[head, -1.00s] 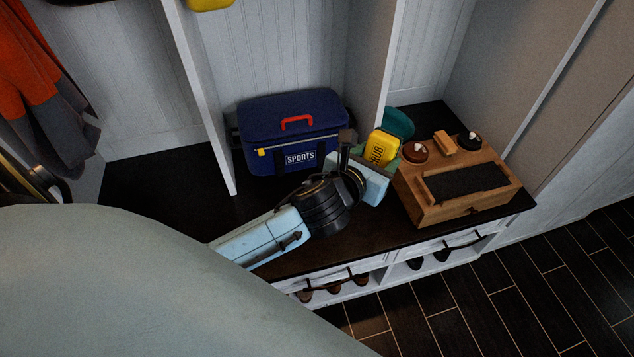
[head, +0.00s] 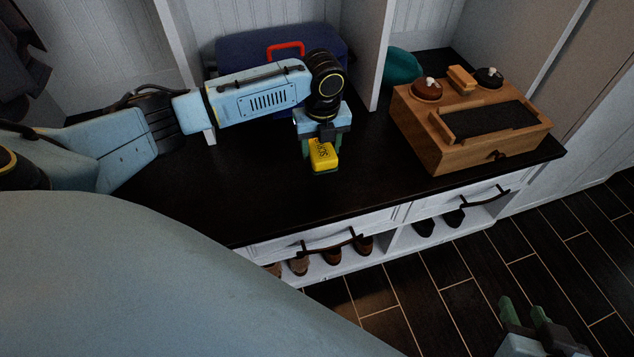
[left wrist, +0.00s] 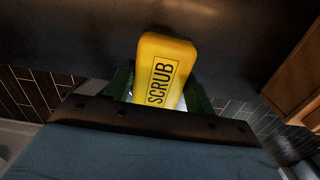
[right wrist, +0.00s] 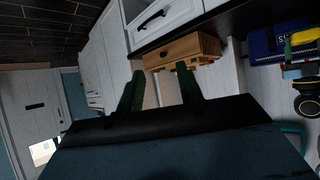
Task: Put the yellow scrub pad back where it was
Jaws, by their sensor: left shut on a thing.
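The yellow scrub pad (head: 323,156), lettered "SCRUB", is between the fingers of my left gripper (head: 321,150) in the head view. The left gripper is shut on it and points down at the dark bench top (head: 270,205). I cannot tell whether the pad touches the bench. In the left wrist view the pad (left wrist: 164,72) stands out from between the green fingers. My right gripper (head: 524,318) is at the lower right of the head view, over the floor. Its two fingers are apart with nothing between them in the right wrist view (right wrist: 158,92).
A wooden shoe-care box (head: 420,135) with a black pad, brush and round jars stands right on the bench. A teal object (head: 402,67) is behind it by the divider (head: 372,60). The blue bag (head: 235,48) is behind my left arm. Bench front-centre is clear.

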